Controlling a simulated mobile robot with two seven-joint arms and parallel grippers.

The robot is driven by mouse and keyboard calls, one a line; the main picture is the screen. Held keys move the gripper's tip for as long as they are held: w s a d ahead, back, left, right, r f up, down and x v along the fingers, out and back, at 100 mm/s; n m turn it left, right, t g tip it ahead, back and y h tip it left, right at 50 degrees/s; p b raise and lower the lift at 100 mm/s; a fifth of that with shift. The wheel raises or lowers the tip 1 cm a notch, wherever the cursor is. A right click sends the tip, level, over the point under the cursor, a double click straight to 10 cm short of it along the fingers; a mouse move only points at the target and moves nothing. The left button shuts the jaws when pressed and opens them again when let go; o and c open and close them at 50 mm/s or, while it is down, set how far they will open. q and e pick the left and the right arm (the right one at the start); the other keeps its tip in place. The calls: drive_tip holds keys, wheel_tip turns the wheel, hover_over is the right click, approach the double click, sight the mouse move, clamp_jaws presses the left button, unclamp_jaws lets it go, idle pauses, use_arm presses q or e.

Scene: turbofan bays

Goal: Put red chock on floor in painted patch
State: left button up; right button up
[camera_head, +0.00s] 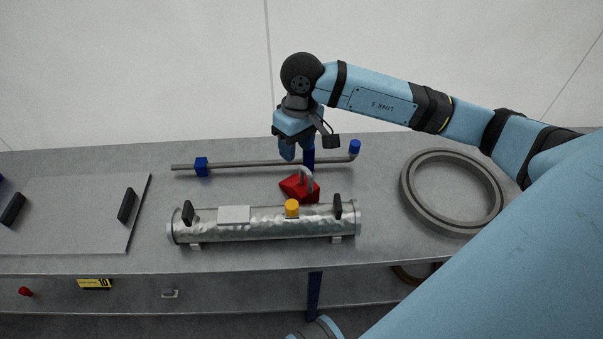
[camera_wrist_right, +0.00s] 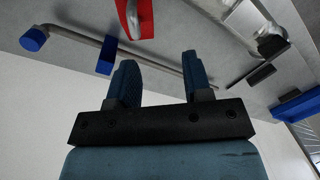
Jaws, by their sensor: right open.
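The red chock (camera_head: 302,191) with a grey loop handle sits on the grey bench (camera_head: 375,180), just behind the silver cylinder. It also shows at the top of the right wrist view (camera_wrist_right: 146,22), cut off by the edge. My right gripper (camera_head: 298,154) is open and empty, above and slightly behind the chock, apart from it as far as I can see. Its two fingers show spread in the right wrist view (camera_wrist_right: 157,72) with nothing between them. No painted patch on the floor is visible. My left gripper is not in view.
A silver cylinder (camera_head: 265,224) with an orange cap lies in front of the chock. A thin pipe (camera_head: 240,164) with blue fittings runs behind it. A grey ring (camera_head: 408,191) lies at right, a flat panel (camera_head: 85,225) with black handles at left. A lower shelf (camera_head: 230,290) shows below.

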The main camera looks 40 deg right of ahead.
sight(302, 166)
drive_tip(key=shift+w+d+f+n+h, duration=0.1)
drive_tip(key=shift+w+d+n+h, duration=0.15)
drive_tip(key=shift+d, duration=0.3)
drive_tip(key=shift+w+d+f+n+h, duration=0.15)
drive_tip(key=shift+d+h, duration=0.2)
drive_tip(key=shift+d, duration=0.2)
wheel_tip(302, 166, down, 6)
drive_tip(key=shift+f+b, duration=0.1)
drive_tip(key=shift+b, duration=0.5)
drive_tip(key=shift+w+f, duration=0.1)
drive_tip(key=shift+f, duration=0.85)
drive_tip(key=f, duration=0.2)
drive_tip(key=f+b, duration=0.1)
drive_tip(key=f, duration=0.1)
drive_tip(key=shift+w+d+f, duration=0.1)
drive_tip(key=shift+w+f, duration=0.05)
drive_tip(key=shift+w, duration=0.05)
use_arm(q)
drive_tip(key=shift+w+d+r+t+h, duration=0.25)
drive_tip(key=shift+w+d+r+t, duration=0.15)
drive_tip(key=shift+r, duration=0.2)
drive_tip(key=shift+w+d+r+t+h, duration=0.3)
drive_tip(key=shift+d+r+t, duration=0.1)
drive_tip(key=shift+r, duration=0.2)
